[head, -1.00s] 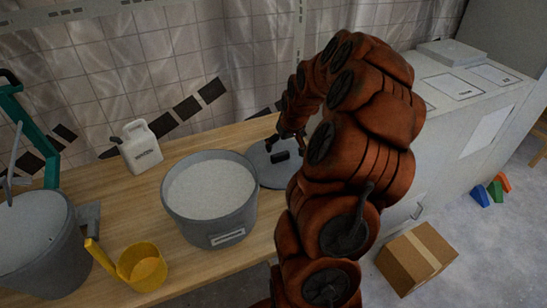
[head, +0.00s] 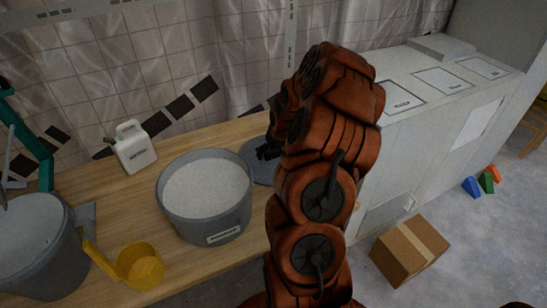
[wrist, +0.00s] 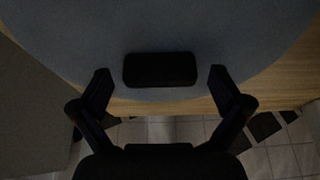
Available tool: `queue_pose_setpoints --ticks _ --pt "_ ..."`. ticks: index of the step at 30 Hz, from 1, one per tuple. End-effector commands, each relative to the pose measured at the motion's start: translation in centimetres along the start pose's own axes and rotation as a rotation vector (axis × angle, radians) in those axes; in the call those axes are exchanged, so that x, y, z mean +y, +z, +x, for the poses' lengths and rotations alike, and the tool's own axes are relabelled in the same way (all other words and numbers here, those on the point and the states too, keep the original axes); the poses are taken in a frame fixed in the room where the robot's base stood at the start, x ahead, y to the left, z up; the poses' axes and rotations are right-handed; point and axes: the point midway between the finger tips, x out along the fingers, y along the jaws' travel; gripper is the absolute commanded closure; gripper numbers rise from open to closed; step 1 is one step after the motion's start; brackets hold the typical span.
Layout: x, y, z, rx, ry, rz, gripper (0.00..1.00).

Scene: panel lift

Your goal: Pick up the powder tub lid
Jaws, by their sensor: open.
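The powder tub lid (head: 256,162) is a flat grey disc lying on the wooden bench, right of the powder tub (head: 206,208). My arm covers much of it in the head view. In the wrist view the lid (wrist: 220,40) fills the upper part, with its black block handle (wrist: 160,70) in the middle. My gripper (wrist: 160,82) is open, with one finger on each side of the handle and a gap on both sides. In the head view my gripper (head: 268,150) is dark and low over the lid, partly hidden. The tub is open and full of white powder.
A yellow scoop (head: 140,267), a white jug (head: 134,147) and a second grey tub (head: 32,250) stand on the bench (head: 100,220). White cabinets (head: 420,150) stand at right. A cardboard box (head: 410,251) sits on the floor.

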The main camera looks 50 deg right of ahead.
Motion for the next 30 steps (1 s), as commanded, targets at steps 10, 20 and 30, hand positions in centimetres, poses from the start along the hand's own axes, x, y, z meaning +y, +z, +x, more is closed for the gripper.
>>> queue_pose_setpoints --ticks 10,20,30 --pt "0.0 0.02 0.03 0.0 0.0 0.0 0.15" --pt "-0.01 0.02 0.03 -0.001 0.0 0.0 0.49" --pt "-0.01 0.02 0.02 -0.001 0.0 0.0 0.67"
